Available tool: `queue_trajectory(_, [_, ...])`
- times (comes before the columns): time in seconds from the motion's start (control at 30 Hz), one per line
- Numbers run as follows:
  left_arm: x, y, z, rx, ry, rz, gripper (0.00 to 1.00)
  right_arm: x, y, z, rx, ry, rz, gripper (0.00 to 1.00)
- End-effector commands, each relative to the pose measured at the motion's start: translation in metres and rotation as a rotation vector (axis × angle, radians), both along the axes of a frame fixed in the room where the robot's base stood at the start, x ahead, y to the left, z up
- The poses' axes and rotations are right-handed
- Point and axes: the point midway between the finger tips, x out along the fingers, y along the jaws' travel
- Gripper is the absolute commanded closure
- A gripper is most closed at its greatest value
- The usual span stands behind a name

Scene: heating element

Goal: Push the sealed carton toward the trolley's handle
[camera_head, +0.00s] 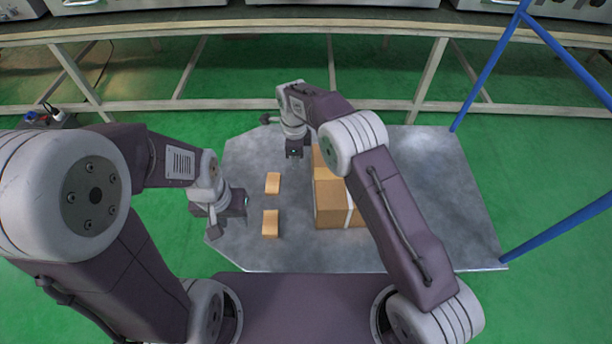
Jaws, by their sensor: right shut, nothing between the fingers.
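The trolley is a grey metal platform (450,170) with a blue handle frame (490,68) at its right end. A brown carton (330,205) with a pale tape strip sits on the middle of the platform, its right part hidden behind my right arm. My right gripper (294,153) is shut and empty, pointing down just left of the far end of the cartons. My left gripper (240,204) is over the platform's left edge, apart from the cartons; its finger opening is too small to tell.
Another brown box part (319,160) shows behind the taped carton, partly hidden by my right arm. Two small brown boxes (272,183) (271,223) lie left of the carton. The platform's right side is bare. A long bench (240,22) stands beyond.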

Motion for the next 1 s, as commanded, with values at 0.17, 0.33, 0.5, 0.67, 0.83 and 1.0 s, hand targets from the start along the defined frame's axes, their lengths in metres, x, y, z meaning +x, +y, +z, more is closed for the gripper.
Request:
queue_trajectory(0.17, [0.0, 0.0, -0.026, 0.0, 0.0, 0.0, 0.64, 0.0, 0.0, -0.04, -0.001, 0.002, 0.0, 1.0])
queue_trajectory(0.33, [0.0, 0.0, -0.049, 0.0, 0.0, 0.0, 0.64, 0.0, -0.001, -0.078, -0.001, 0.002, -0.001, 1.0])
queue_trajectory(0.5, [0.0, 0.0, -0.069, 0.0, 0.0, 0.0, 0.64, 0.001, -0.008, -0.103, 0.0, 0.0, -0.004, 1.0])
queue_trajectory(0.67, [0.0, 0.0, -0.082, 0.0, 0.0, 0.0, 0.64, 0.001, -0.031, -0.1, 0.0, 0.0, -0.003, 1.0])
queue_trajectory(0.83, [0.0, 0.0, -0.085, 0.0, 0.0, 0.0, 0.64, 0.0, -0.04, -0.097, 0.0, 0.0, -0.001, 1.0])
queue_trajectory(1.0, [0.0, 0.0, -0.084, 0.0, 0.0, 0.0, 0.64, 0.0, -0.041, -0.095, 0.0, 0.0, 0.0, 1.0])
